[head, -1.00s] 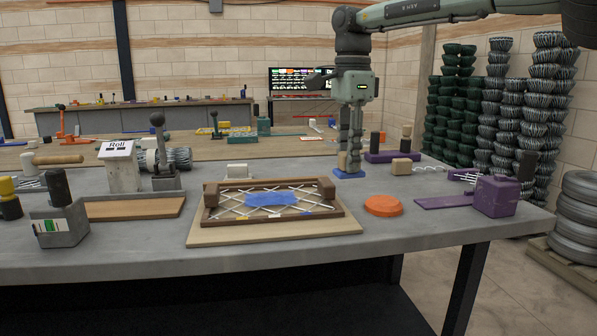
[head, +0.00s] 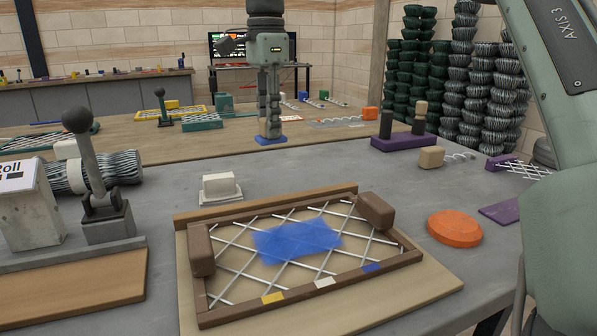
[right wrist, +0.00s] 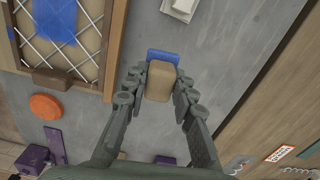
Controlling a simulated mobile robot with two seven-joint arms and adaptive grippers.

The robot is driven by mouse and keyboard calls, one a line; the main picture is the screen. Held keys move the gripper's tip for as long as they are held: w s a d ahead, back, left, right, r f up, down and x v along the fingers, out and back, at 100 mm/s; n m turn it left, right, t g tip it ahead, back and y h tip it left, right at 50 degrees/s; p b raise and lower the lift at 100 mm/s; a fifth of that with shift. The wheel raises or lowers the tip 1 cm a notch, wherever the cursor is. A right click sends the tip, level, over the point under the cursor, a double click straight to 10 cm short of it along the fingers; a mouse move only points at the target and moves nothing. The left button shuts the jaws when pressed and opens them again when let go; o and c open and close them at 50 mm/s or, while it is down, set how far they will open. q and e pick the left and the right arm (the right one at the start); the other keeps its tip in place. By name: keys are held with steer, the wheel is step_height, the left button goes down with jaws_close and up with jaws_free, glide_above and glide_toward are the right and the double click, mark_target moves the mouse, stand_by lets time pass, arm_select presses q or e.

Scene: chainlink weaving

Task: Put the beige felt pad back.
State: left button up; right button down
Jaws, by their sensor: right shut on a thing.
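My right gripper (head: 270,135) hangs upright behind the woven frame. It is shut on a beige block with a blue face underneath, which I take for the beige felt pad (right wrist: 161,80). In the head view the fingers hide most of it and only its blue lower edge (head: 271,141) shows clearly. The wrist view shows it between both fingertips, over the grey table; its height is hard to judge. A similar loose beige block (head: 432,157) lies on the table at the right. The left gripper is out of view.
The brown frame (head: 210,319) carries white wires with a blue patch (head: 297,241). A white block (head: 220,188) stands left behind it, an orange disc (head: 455,229) at its right. A purple holder (head: 405,143) with upright pegs stands at the back right. Grey table between is clear.

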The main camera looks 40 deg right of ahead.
steer(key=shift+w, duration=0.45)
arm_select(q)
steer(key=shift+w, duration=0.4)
arm_select(e)
steer(key=shift+s+r, duration=0.1)
steer(key=shift+s+d+f, duration=0.15)
steer(key=shift+d+f, duration=0.1)
steer(key=shift+d, duration=0.2)
steer(key=s+d+f, duration=0.1)
steer(key=d+f, duration=0.1)
steer(key=d, duration=0.1)
steer(key=s+d+f, duration=0.1)
steer(key=d+f, duration=0.1)
steer(key=d, duration=0.1)
steer(key=s+d+f, duration=0.1)
steer(key=d+f, duration=0.1)
steer(key=d, duration=0.1)
steer(key=shift+d, duration=0.4)
steer(key=f, duration=0.2)
steer(key=f+p, duration=0.1)
steer(key=shift+d+f, duration=0.2)
steer(key=shift+d, duration=0.05)
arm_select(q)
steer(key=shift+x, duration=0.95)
arm_select(e)
steer(key=shift+f, duration=0.4)
